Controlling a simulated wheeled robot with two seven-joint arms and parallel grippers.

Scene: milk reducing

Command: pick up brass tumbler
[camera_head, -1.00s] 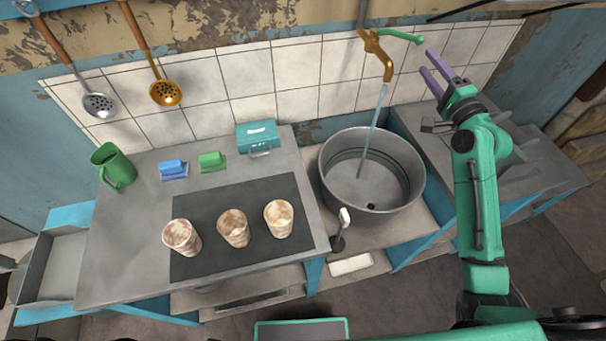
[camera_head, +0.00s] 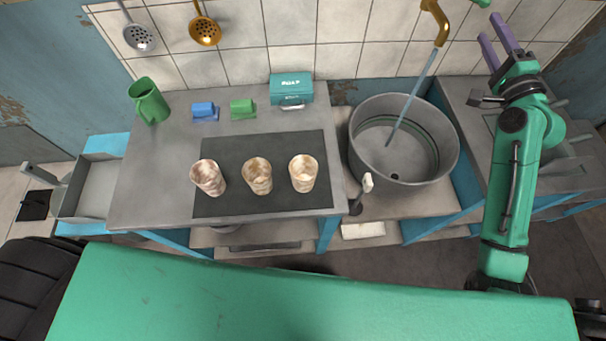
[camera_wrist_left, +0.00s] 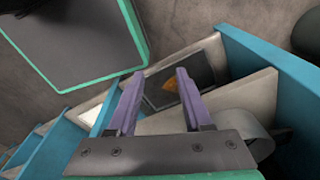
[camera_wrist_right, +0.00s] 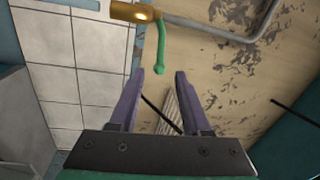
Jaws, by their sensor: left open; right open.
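Three mottled brown-and-cream tumblers stand upright in a row on a dark mat (camera_head: 228,152): a left one (camera_head: 209,178), a middle one (camera_head: 257,176) and a right one (camera_head: 303,174). The middle one looks the most golden, but I cannot tell surely which is brass. My right gripper (camera_head: 490,27) is open and empty, raised high at the right beyond the basin, far from the tumblers. It also shows in the right wrist view (camera_wrist_right: 159,73), facing the wall. My left gripper (camera_wrist_left: 156,73) shows only in its own wrist view, open and empty; no tumbler shows there.
The mat lies on a grey counter (camera_head: 150,200). Behind it are a green mug (camera_head: 150,103), a blue block (camera_head: 204,112), a green block (camera_head: 242,108) and a teal box (camera_head: 291,90). A large metal basin (camera_head: 440,150) under a running brass tap (camera_head: 440,20) stands right.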

